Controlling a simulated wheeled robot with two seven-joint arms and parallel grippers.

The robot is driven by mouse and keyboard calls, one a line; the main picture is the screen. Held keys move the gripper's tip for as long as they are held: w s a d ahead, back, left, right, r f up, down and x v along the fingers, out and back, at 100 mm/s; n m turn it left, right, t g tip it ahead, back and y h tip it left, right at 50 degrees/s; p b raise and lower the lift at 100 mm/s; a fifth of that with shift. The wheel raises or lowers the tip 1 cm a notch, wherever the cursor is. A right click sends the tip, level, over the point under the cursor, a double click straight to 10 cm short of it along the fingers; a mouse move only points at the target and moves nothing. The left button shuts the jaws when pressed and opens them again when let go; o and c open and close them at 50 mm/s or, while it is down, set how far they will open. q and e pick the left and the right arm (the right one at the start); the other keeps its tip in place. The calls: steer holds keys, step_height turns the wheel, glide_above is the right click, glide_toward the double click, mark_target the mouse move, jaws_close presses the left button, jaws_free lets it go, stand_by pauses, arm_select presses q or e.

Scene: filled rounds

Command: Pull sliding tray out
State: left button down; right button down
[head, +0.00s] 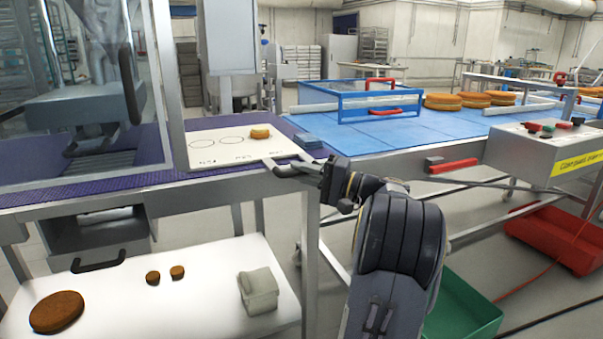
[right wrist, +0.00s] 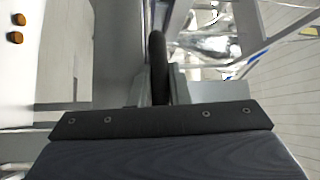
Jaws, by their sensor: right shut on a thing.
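A flat white sliding tray (head: 215,150) with drawn circles lies on the purple-topped bench in the head view. A round brown patty (head: 260,132) sits on its back right part. A dark handle (head: 284,171) stands out at the tray's front right edge. My right gripper (head: 314,172) reaches it from the right and is shut on it. In the right wrist view the dark handle bar (right wrist: 158,60) runs between the jaws (right wrist: 160,88). The jaws hide part of the handle. My left gripper is not in view.
A blue block (head: 307,140) lies beside the tray, and a blue belt (head: 400,132) runs to the right. Below is a white shelf (head: 195,285) with patties and a pale container (head: 259,291). A metal bench leg (head: 311,240) stands under the handle.

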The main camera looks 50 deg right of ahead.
steer(key=c, duration=1.8)
jaws_free()
steer(key=shift+s+d, duration=0.1)
steer(key=shift+d, duration=0.1)
steer(key=shift+o, duration=1.2)
steer(key=shift+s+d, duration=0.1)
steer(key=shift+o, duration=1)
steer(key=v, duration=0.7)
steer(key=shift+s+p, duration=0.35)
steer(key=shift+p, duration=0.1)
steer(key=shift+w+f, duration=0.1)
